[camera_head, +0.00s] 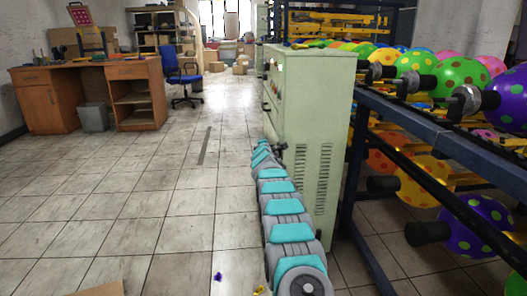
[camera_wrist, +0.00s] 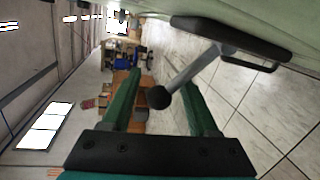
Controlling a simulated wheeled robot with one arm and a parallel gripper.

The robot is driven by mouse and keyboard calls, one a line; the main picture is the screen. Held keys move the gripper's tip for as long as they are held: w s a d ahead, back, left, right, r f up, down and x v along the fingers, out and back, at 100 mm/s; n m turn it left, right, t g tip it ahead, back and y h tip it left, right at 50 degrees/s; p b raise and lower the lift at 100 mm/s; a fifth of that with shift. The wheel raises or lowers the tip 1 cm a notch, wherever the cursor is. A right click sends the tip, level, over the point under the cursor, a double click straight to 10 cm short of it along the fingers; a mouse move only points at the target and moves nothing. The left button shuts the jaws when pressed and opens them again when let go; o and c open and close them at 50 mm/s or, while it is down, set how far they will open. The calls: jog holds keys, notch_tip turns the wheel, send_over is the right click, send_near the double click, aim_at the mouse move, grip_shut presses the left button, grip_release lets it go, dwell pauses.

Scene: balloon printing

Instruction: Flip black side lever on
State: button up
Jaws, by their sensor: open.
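The side lever shows in the wrist view as a grey rod (camera_wrist: 192,70) with a black ball knob (camera_wrist: 159,97), fixed to a black mount (camera_wrist: 230,38) on the pale green cabinet wall (camera_wrist: 285,15). My gripper (camera_wrist: 161,78) has two green fingers, spread open, one on each side of the knob in the picture. I cannot tell whether either finger touches it. In the head view, my arm reaches forward along the left side of the pale green cabinet (camera_head: 300,120); the gripper's fingers are too small and hidden to make out there.
A dark blue rack (camera_head: 400,122) with several dotted balloons (camera_head: 460,76) stands right of the cabinet. A wooden desk (camera_head: 140,92) and a blue chair (camera_head: 180,70) stand at the far left. The tiled floor (camera_head: 150,180) left of my arm is mostly clear.

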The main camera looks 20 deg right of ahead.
jog(key=b, duration=0.1)
jog(key=s+a+b, duration=0.1)
jog(key=shift+s+f+b, duration=0.1)
jog(key=shift+s+b, duration=0.2)
jog(key=shift+s+a+r+b, duration=0.1)
jog(key=shift+s+r+b, duration=0.2)
jog(key=shift+b, duration=0.1)
jog(key=b+v, duration=0.4)
jog(key=shift+s, duration=0.3)
